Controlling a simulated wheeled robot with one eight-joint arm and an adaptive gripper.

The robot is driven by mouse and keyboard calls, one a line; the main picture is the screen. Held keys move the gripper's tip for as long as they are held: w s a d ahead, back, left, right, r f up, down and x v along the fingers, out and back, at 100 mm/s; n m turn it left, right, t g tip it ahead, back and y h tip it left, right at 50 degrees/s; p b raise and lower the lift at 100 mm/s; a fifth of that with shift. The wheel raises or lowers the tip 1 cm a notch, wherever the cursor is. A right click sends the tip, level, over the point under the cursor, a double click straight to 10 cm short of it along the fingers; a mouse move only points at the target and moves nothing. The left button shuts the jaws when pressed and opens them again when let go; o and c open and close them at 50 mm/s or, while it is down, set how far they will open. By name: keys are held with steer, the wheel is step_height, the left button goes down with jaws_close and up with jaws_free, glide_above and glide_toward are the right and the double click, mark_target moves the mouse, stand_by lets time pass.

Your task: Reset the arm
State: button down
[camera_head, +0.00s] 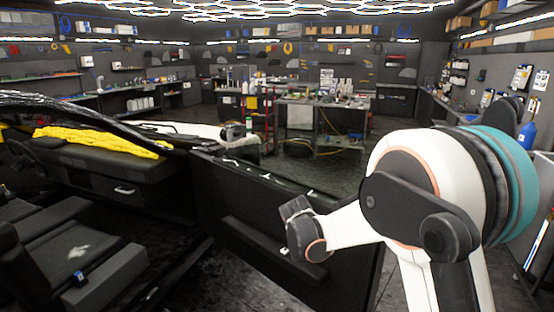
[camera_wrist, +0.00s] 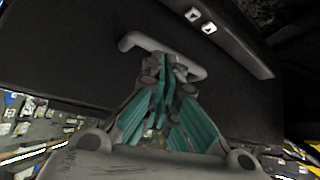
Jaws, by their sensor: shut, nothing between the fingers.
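My gripper (camera_wrist: 165,75) shows in the wrist view with its teal-lined fingers together and nothing between them. It is in front of a dark panel (camera_wrist: 75,50) with a pale grey handle (camera_wrist: 135,41); the fingertips overlap the handle in the picture, and I cannot tell whether they touch it. In the head view my white arm (camera_head: 415,170), with a teal ring, is bent at the right. Its wrist end (camera_head: 306,238) is in front of the inner side of an open black car door (camera_head: 270,215). The fingers cannot be made out there.
Car seats (camera_head: 75,235) and a dashboard with a yellow cloth (camera_head: 95,140) are at the left. Small switches with arrows (camera_wrist: 201,21) sit on the panel's armrest. A cluttered workbench (camera_head: 335,103) stands at the back. Some floor (camera_head: 300,165) is clear beyond the door.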

steer(key=s+d+r+n+y, duration=0.1)
steer(key=s+d+r, duration=0.3)
steer(key=s+r, duration=0.45)
steer(key=s+d+r, duration=0.3)
steer(key=s+r, duration=0.2)
steer(key=s, duration=0.6)
steer(key=s+d+f+n, duration=0.1)
steer(key=s, duration=1)
steer(key=s+d+f+n+y, duration=0.1)
steer(key=s+d, duration=0.1)
steer(key=s, duration=1)
steer(key=shift+f+g+y, duration=0.15)
steer(key=shift+g+y, duration=0.15)
steer(key=shift+g, duration=0.1)
steer(key=shift+a, duration=0.1)
